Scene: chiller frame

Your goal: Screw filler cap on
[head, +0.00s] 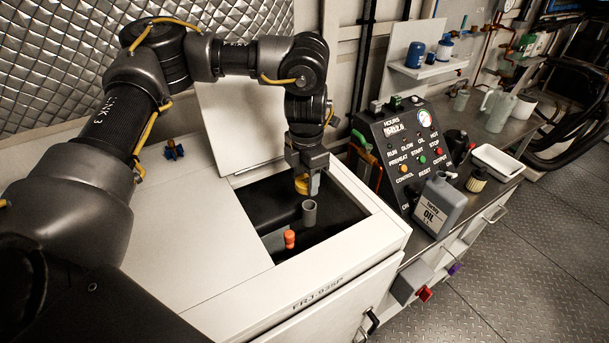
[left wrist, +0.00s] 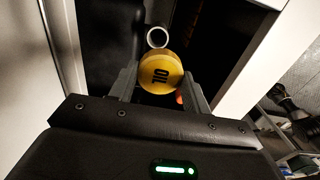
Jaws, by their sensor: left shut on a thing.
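The yellow filler cap (head: 303,185), marked OIL, is held between the fingers of my left gripper (head: 309,176). It also shows in the left wrist view (left wrist: 161,73), between the two grey fingers (left wrist: 160,88). The grey filler neck (head: 309,213) stands open inside the dark hatch opening, a little below and in front of the cap. In the left wrist view its round mouth (left wrist: 157,38) shows just beyond the cap, apart from it. My right gripper is not in view.
An orange-topped part (head: 289,238) stands in the hatch near the neck. The hatch's white rim (head: 375,205) surrounds the opening, with a raised lid (head: 240,125) behind. A control panel (head: 407,150) and a grey oil jug (head: 438,205) stand to the right.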

